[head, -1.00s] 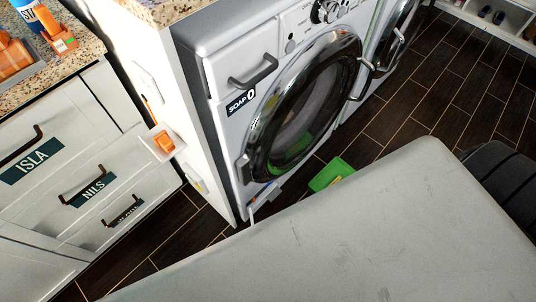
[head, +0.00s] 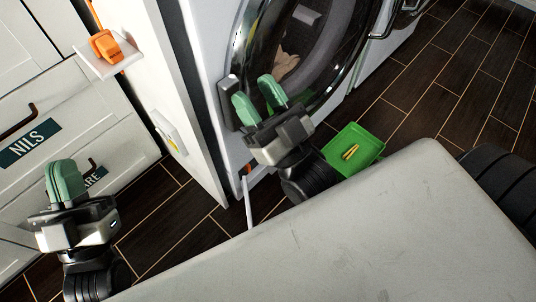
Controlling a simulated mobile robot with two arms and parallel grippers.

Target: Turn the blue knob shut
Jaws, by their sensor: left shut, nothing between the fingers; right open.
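I cannot make out the blue knob clearly. A small open recess with a bit of orange (head: 248,168) shows low on the washer front, above a hanging white flap (head: 249,202). My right gripper covers much of the area beside it. My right gripper (head: 258,97) is open and empty, its green fingers in front of the lower left of the round washer door (head: 297,70). My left gripper (head: 65,178) is shut and empty, at the lower left in front of the white drawers.
A green tray (head: 340,139) with a small yellow item (head: 351,151) sits on the dark floor by the washer. An orange handle (head: 104,45) is on a white plate on the side panel. My pale body top fills the lower right.

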